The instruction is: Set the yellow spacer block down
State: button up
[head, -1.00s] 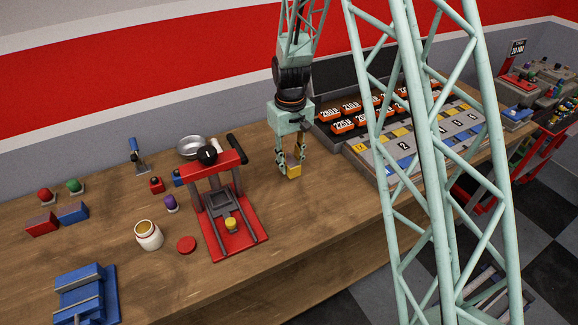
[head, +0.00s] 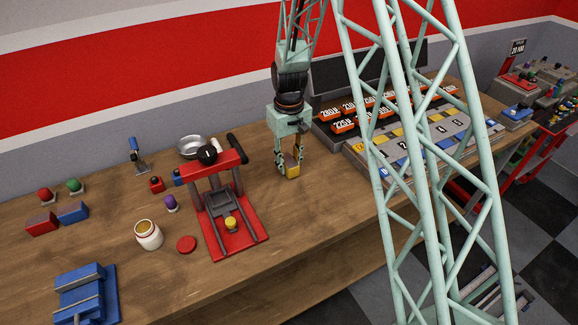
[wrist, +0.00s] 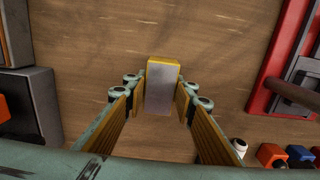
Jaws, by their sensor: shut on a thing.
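The yellow spacer block (head: 291,171) is between the fingertips of my gripper (head: 288,161) in the head view, low over the wooden bench to the right of the red press. In the wrist view the block (wrist: 162,86) shows a grey-white face with yellow edges, and the finger pads of my gripper (wrist: 162,98) close on its two sides. My gripper is shut on the block. I cannot tell whether the block's underside touches the bench.
The red press (head: 228,205) stands left of my gripper. The grey rack with orange labelled blocks (head: 350,125) and the numbered tray (head: 390,160) lie to the right. Bare bench top (head: 320,205) is free in front of the block.

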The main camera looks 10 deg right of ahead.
aim_at(289, 161)
jog(key=shift+f, duration=0.5)
jog(key=shift+f, duration=0.1)
jog(key=o, duration=1.1)
notch_tip(289, 161, up, 12)
jog(key=shift+f+p, duration=0.15)
jog(key=shift+p, duration=0.15)
jog(key=shift+r, duration=0.25)
dwell(0.6)
